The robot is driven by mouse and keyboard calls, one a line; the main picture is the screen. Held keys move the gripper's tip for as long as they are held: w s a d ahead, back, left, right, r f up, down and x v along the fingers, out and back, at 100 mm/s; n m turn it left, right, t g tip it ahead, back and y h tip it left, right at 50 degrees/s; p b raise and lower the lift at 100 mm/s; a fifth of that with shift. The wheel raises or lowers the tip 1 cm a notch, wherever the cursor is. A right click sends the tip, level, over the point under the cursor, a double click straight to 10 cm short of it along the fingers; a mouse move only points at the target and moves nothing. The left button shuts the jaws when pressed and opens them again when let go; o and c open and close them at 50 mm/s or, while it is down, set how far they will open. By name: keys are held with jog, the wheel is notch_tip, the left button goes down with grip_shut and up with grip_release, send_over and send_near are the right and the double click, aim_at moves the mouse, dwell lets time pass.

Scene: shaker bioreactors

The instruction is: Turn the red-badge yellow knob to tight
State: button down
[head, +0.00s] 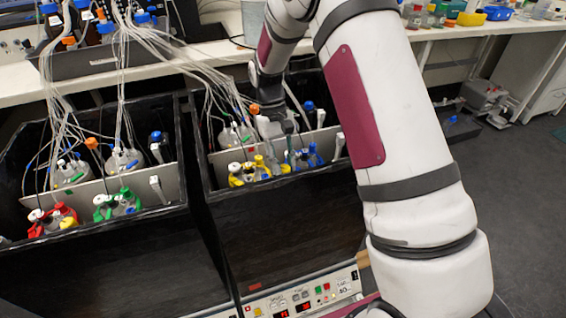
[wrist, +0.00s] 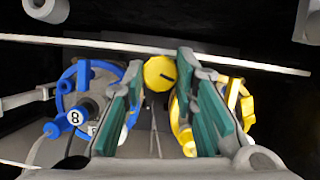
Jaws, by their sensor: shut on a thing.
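A yellow knob (wrist: 159,73) with a dark pointer line on its face lies between the tips of my gripper (wrist: 159,86) in the wrist view. The green-padded fingers stand at its two sides, shut on it; I cannot read a tight mark. In the head view my gripper reaches into the right black shaker box (head: 290,212), between the yellow-topped vessel (head: 248,172) and the blue-topped vessel (head: 307,158); the held knob is hard to make out there. No red badge shows on the held knob. Another yellow piece (head: 69,222) sits beside the red-topped vessel (head: 45,221) in the left box.
In the wrist view, the blue vessel fittings (wrist: 75,95) are left of the fingers and the yellow vessel fittings (wrist: 237,100) right, both close. A pale rail (wrist: 110,45) crosses beyond them. Many tubes (head: 205,65) hang over the boxes. The floor (head: 510,200) at right is mostly clear.

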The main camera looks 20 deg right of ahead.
jog(key=shift+d+m+y, duration=0.1)
jog(key=shift+m+y, duration=0.4)
jog(key=shift+m, duration=0.6)
jog(key=c, duration=1.3)
grip_release()
jog(key=v, duration=1.2)
